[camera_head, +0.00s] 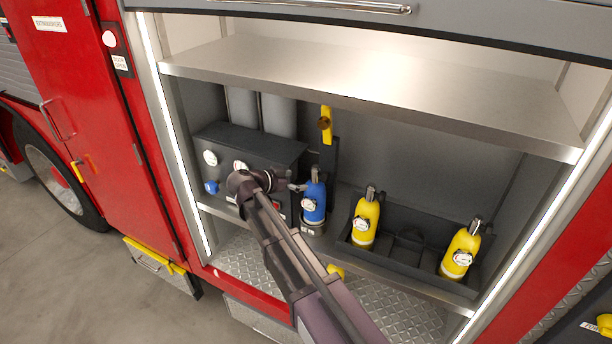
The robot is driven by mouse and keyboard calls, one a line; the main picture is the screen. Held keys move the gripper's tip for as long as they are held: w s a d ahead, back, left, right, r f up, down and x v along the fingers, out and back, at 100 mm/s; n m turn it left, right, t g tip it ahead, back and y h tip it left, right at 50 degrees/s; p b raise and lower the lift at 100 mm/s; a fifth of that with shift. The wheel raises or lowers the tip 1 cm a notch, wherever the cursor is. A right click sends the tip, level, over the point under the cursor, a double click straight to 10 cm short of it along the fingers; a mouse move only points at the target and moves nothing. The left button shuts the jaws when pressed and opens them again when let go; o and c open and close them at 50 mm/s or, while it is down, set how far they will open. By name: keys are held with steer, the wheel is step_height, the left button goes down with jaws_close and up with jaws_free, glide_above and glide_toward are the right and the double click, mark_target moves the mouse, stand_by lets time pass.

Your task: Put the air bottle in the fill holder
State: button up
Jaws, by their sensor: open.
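A blue air bottle (314,203) with a white gauge and a dark neck stands upright, its base in a round metal holder (314,229) beside the dark fill panel. I take this to be the fill holder. My gripper (297,187) is open just left of the bottle's upper part; its fingers are small and partly dark, and I cannot tell whether they touch the bottle. Two yellow air bottles, one nearer the middle (366,220) and one at the right (460,252), stand slightly tilted in a dark rack (408,262).
The fill panel (225,143) has white gauges and a blue knob (211,187). A yellow lever (326,121) stands on a post behind the blue bottle. A metal shelf (370,85) overhangs the bay. My arm crosses the front, hiding part of the panel. An empty rack slot lies between the yellow bottles.

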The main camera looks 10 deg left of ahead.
steer(key=shift+v, duration=0.85)
steer(key=s+d+f+n+g+y, duration=0.3)
steer(key=s+d, duration=0.3)
steer(key=d, duration=0.4)
steer(key=s+d+f+n+g+y, duration=0.3)
steer(key=s+d, duration=0.3)
steer(key=d, duration=0.4)
steer(key=s+d+f+n+g+y, duration=0.3)
steer(key=s+d+f+y, duration=0.1)
steer(key=d, duration=0.6)
steer(key=shift+s+d+f, duration=0.35)
steer(key=shift+s+f, duration=0.45)
steer(key=shift+s, duration=0.4)
